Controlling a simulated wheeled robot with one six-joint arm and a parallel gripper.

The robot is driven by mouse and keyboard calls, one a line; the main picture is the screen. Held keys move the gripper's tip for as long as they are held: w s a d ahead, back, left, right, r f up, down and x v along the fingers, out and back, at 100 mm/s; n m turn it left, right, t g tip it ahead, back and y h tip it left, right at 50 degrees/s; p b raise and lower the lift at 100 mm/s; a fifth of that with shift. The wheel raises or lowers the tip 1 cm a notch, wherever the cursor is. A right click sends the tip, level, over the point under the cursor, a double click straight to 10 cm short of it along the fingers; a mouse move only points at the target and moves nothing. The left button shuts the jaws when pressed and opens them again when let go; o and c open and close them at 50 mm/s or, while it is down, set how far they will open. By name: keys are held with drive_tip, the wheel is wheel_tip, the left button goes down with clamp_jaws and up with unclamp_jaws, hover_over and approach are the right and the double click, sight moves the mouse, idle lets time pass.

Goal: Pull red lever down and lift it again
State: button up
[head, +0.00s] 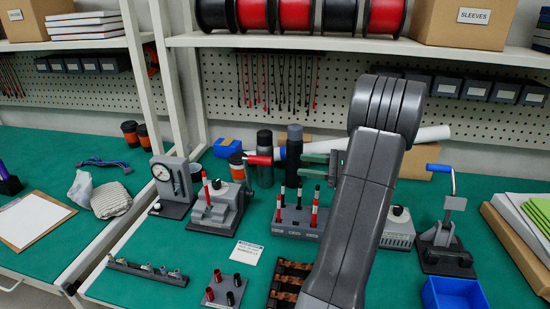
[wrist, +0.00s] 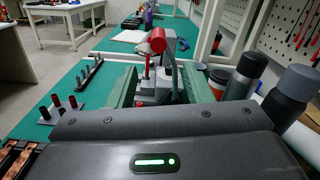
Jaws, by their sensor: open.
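The red lever (head: 259,160) is a red grip standing out to the right from the top of a small grey press (head: 215,208). In the wrist view the lever's round red end (wrist: 157,41) faces me above the press. My gripper (head: 308,160) is open, with its green fingers pointing left toward the lever. In the wrist view the fingers are spread on either side of the press, and the lever end appears between and above them. The gripper looks empty and apart from the lever. My arm hides part of the bench behind it.
Dark bottles (head: 264,158) stand behind the lever. A grey holder (head: 292,224) with red-and-black sticks stands below my gripper. A dial gauge (head: 163,174) is left of the press. A blue-handled press (head: 444,240) stands at the right.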

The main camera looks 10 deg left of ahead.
sight(253, 160)
drive_tip(key=a, duration=1.3)
drive_tip(key=shift+w+a+p, duration=0.1)
drive_tip(key=shift+a+p, duration=0.15)
drive_tip(key=shift+p, duration=0.05)
clamp_jaws()
